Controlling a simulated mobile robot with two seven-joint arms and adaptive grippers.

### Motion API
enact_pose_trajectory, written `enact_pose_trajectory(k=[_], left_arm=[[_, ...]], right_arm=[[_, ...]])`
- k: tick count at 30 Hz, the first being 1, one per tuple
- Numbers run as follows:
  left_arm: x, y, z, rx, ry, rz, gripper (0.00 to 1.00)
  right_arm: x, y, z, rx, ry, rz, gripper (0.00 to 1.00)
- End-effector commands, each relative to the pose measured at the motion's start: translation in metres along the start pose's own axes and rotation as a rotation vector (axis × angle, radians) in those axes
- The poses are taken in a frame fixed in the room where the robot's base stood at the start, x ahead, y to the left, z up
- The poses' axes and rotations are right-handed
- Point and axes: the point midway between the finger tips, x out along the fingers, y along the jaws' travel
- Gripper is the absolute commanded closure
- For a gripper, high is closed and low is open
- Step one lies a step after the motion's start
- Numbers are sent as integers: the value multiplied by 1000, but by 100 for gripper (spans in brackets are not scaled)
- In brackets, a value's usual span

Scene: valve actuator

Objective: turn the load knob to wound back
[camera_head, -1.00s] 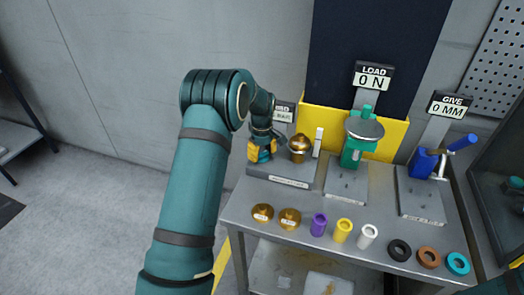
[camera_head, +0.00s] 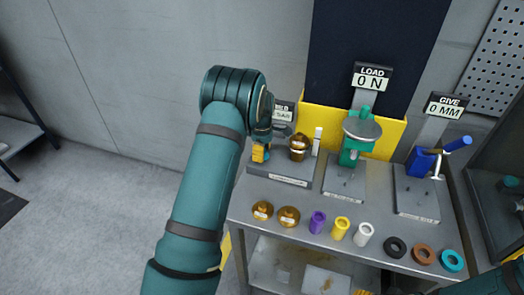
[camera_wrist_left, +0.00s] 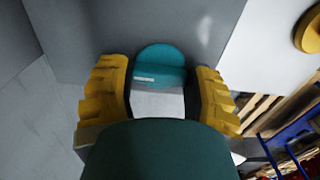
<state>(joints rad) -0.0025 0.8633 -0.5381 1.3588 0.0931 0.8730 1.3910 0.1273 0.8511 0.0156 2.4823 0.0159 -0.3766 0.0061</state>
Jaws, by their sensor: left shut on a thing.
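My left gripper (camera_head: 260,153) is at the left station of the bench, its yellow fingers partly hidden by my wrist in the head view. The LOAD station has a green press (camera_head: 352,150) with a green top knob (camera_head: 364,112) and a grey disc (camera_head: 362,125). Its sign (camera_head: 371,78) reads 0 N. My left gripper is well left of it. My right gripper is out of view.
A brass dome (camera_head: 299,147) and a white post (camera_head: 317,140) stand close right of my left gripper. The GIVE station has a blue clamp (camera_head: 422,163); its sign (camera_head: 445,105) reads 0 MM. Brass discs, coloured sleeves and rings line the front of the bench (camera_head: 300,238).

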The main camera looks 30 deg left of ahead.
Motion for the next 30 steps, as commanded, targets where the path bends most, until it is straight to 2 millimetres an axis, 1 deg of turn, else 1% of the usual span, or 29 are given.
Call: enact_pose_trajectory(k=[12, 13, 15, 25, 28, 30], left_arm=[[0, 0, 0, -5, 1, 0, 82], [0, 0, 0, -5, 1, 0, 33], [0, 0, 0, -5, 0, -1, 13], [-1, 0, 0, -4, 0, 0, 13], [-8, 0, 0, -4, 0, 1, 13], [-18, 0, 0, -4, 0, 2, 13]], right_arm=[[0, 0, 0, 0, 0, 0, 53], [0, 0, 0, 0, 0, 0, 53], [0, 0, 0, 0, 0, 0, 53], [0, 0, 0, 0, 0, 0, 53], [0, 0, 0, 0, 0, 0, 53], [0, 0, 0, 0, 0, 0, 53]])
